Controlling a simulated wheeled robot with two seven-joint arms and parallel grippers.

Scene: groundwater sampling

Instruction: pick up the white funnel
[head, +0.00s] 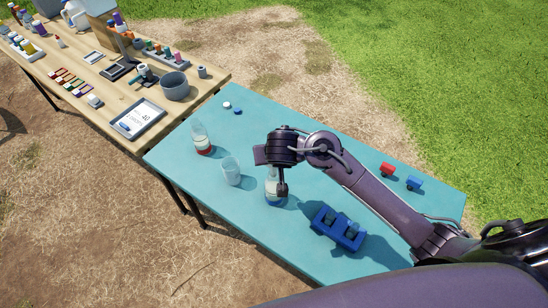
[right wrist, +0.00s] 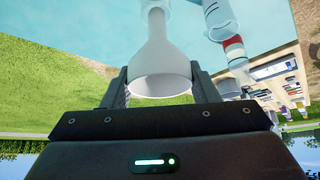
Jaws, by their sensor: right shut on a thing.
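The white funnel (right wrist: 160,68) sits between the two fingers of my right gripper (right wrist: 160,80) in the right wrist view, its wide mouth towards the camera and its narrow stem pointing away over the blue table. My right gripper (head: 280,186) is shut on it. In the head view the gripper hides most of the funnel. A clear bottle with a blue band (head: 272,197) stands on the table directly beneath the gripper; I cannot tell whether the stem is inside it. My left gripper is not in view.
On the blue table (head: 300,245) stand a clear beaker (head: 231,172), a red-banded bottle (head: 201,140), a blue rack (head: 338,229), a red block (head: 387,169) and a blue block (head: 414,183). Small caps (head: 232,108) lie at the back. A wooden table (head: 120,95) with sampling gear adjoins at left.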

